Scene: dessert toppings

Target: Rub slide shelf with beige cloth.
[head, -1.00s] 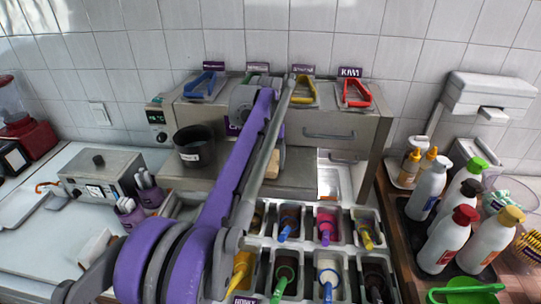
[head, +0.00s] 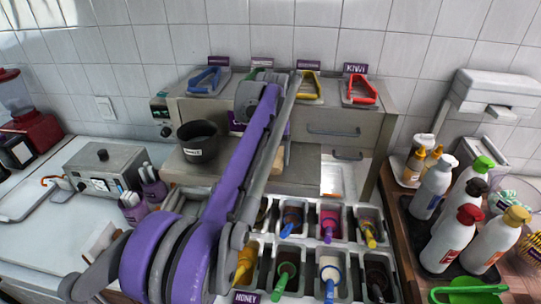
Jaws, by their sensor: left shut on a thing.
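The slide shelf (head: 302,183) is a flat steel ledge at the front of the steel cabinet, in the middle of the head view. My purple left arm reaches up across the picture from the lower left and hides part of the shelf. My left gripper (head: 279,145) is mostly hidden behind my own forearm, over the shelf. It is shut on the beige cloth (head: 278,158), of which a small patch shows just right of the arm. The cloth is at the shelf's surface; I cannot tell whether it touches. My right gripper is out of view.
A black pot (head: 198,142) stands on the shelf left of my arm. Topping trays (head: 346,225) with several coloured ladles lie in front. Colour-handled tools (head: 360,90) rest on the cabinet top. Several bottles (head: 452,240) crowd the right counter. The shelf right of the cloth is clear.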

